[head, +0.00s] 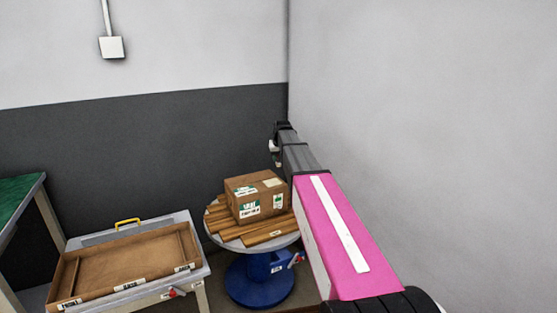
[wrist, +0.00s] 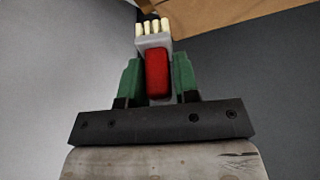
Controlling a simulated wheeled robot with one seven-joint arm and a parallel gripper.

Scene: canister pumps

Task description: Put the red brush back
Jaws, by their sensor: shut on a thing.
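The red brush (wrist: 157,72) has a red handle, a pale grey head and cream bristle tufts that point up in the wrist view. My gripper (wrist: 157,80) is shut on it, with one green finger on each side of the red handle. In the head view, my gripper (head: 273,150) is at the far end of my pink and grey arm, above and behind the cardboard box. The brush is too small there to make out clearly.
A shallow brown tray (head: 125,265) with white labels lies on a grey table at lower left. A cardboard box (head: 256,196) sits on wooden slats on a round blue-based stand (head: 258,282). A green-topped table (head: 18,195) is at far left. Walls close the back and right.

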